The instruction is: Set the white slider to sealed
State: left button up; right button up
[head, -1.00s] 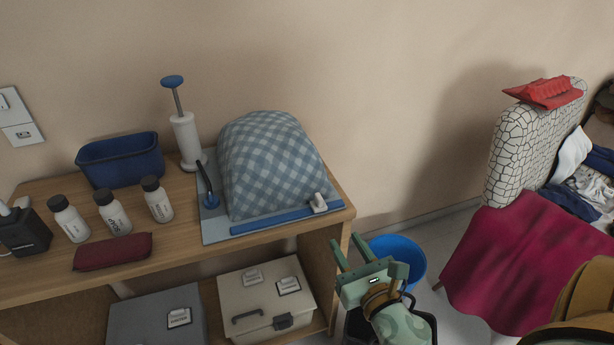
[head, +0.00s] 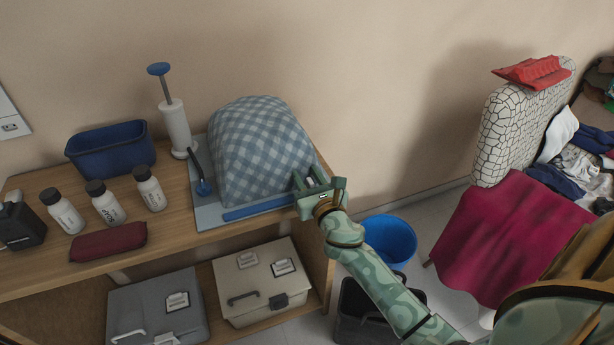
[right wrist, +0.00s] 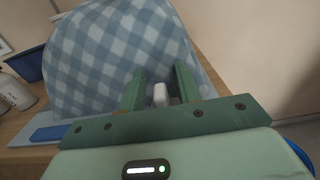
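A blue checked bag (head: 258,150) bulges on a grey-blue mat (head: 206,215) on the wooden shelf unit. A blue strip (head: 258,208) runs along its front edge. The fingers are open. My left gripper is not in view.
A white pump (head: 176,125) with a blue knob stands behind the mat's left side. A blue bin (head: 110,155), several white bottles (head: 106,205) and a red pouch (head: 108,242) are at left. A blue bucket (head: 388,240) is on the floor.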

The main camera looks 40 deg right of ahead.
aim_at(326, 172)
jog(key=shift+w, duration=0.15)
grip_shut()
jog(key=shift+s+d, duration=0.2)
jog(key=shift+d, duration=0.6)
jog(key=shift+s+d, duration=0.15)
jog(key=shift+d, duration=0.6)
jog(key=shift+s+d, duration=0.2)
jog(key=shift+d, duration=0.6)
grip_release()
jog(key=shift+d, duration=0.1)
